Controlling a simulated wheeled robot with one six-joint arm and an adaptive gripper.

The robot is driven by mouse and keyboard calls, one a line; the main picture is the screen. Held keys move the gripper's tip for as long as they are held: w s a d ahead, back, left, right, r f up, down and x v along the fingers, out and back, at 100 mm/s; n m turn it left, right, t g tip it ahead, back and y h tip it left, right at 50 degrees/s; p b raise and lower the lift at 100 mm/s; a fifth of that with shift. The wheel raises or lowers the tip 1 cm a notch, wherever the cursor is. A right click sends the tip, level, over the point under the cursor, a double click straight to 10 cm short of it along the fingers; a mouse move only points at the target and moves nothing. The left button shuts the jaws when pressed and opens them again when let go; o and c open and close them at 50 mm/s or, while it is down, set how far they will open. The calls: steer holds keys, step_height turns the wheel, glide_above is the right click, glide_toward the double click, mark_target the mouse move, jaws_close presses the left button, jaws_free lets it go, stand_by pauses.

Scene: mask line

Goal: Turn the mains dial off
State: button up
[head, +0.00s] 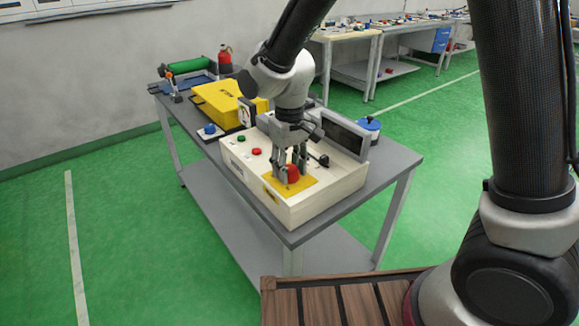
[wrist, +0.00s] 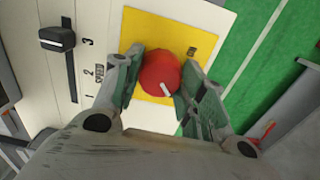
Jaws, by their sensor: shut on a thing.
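The mains dial is a red round knob (head: 293,174) on a yellow plate (head: 272,186), at the near corner of a cream control box (head: 300,212). In the wrist view the red dial (wrist: 160,74) has a white pointer mark that points down and slightly right in the picture. The yellow plate (wrist: 146,32) shows around it, with a small dark label at its upper right. My gripper (head: 291,172) is over the dial from above. In the wrist view its fingers (wrist: 155,82) are closed on the dial's two sides.
The box also carries a green button (head: 241,139), a red button (head: 257,152), a dark screen (head: 345,138) and a slider (wrist: 57,38) marked 1 to 3. A yellow case (head: 222,103) and a blue-lidded container (head: 367,128) stand on the same grey table (head: 395,166).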

mark_target(291, 169)
steer(key=o, duration=1)
steer(key=shift+o, duration=0.2)
step_height(291, 169, up, 12)
steer(key=s+d+r+m+t, duration=0.1)
steer(key=s+d, duration=0.4)
steer(key=d, duration=0.6)
steer(key=s+d+r+m+t, duration=0.2)
steer(key=s+d, duration=0.4)
steer(key=d, duration=0.4)
steer(key=s+d+r+m+t, duration=0.1)
steer(key=s+d+r+m, duration=0.2)
steer(key=d, duration=0.8)
steer(key=s+r, duration=0.1)
steer(key=s, duration=0.1)
steer(key=shift+s+d+m, duration=0.3)
steer(key=shift+s+d, duration=0.05)
